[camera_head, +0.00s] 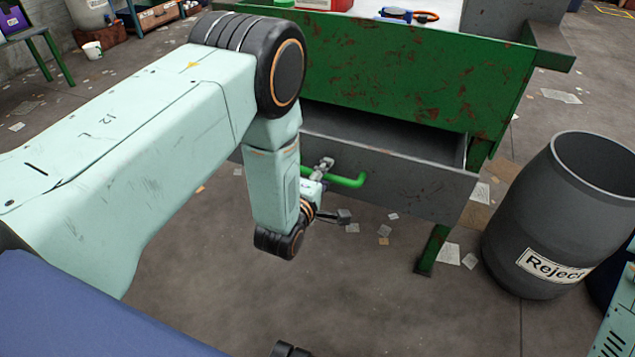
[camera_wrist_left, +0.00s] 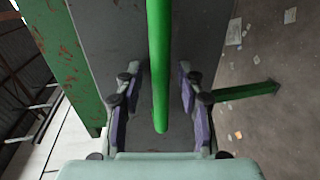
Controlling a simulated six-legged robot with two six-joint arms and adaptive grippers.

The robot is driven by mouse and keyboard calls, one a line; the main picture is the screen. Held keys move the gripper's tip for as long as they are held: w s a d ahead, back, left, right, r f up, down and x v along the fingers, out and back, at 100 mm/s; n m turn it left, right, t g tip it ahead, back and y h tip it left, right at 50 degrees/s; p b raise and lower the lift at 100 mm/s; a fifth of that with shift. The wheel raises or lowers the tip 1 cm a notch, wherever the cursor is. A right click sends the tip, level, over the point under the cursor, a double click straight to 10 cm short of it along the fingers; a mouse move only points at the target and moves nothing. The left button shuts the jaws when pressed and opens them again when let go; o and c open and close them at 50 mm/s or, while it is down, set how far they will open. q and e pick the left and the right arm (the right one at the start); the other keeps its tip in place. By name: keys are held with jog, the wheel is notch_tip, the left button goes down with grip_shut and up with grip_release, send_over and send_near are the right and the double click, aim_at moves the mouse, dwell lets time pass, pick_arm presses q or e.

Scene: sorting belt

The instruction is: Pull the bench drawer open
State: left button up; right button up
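The bench drawer (camera_head: 425,190) is a grey box under the green, rust-marked bench (camera_head: 400,75). It stands partly open, and its dark inside shows behind the front panel. A green bar handle (camera_head: 348,181) sticks out from the front; it also shows in the left wrist view (camera_wrist_left: 158,65). My left gripper (camera_head: 325,188) is at the handle, partly hidden by my arm. In the left wrist view its two fingers (camera_wrist_left: 159,90) stand open on either side of the bar, with a gap on each side. My right gripper is not in view.
A dark grey barrel labelled "Reject" (camera_head: 560,220) stands right of the drawer. A green bench leg (camera_head: 433,250) reaches the floor between them. Paper scraps litter the concrete floor. The floor in front of the drawer is otherwise clear. A blue-and-orange item (camera_head: 405,15) lies on the bench.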

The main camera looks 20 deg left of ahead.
pick_arm(q)
jog(key=v, duration=1.1)
jog(key=shift+s, duration=0.25)
jog(key=s+a+f+m+g, duration=0.2)
jog(key=s+f+m+g, duration=0.7)
jog(key=s+f+m, duration=0.3)
jog(key=s+f+m+g, duration=0.1)
jog(key=s+m+g, duration=0.4)
jog(key=s, duration=1.2)
jog(key=shift+s+a+g+y, duration=0.3)
jog(key=shift+a+g, duration=0.1)
jog(key=shift+g, duration=0.4)
jog(key=shift+f, duration=0.15)
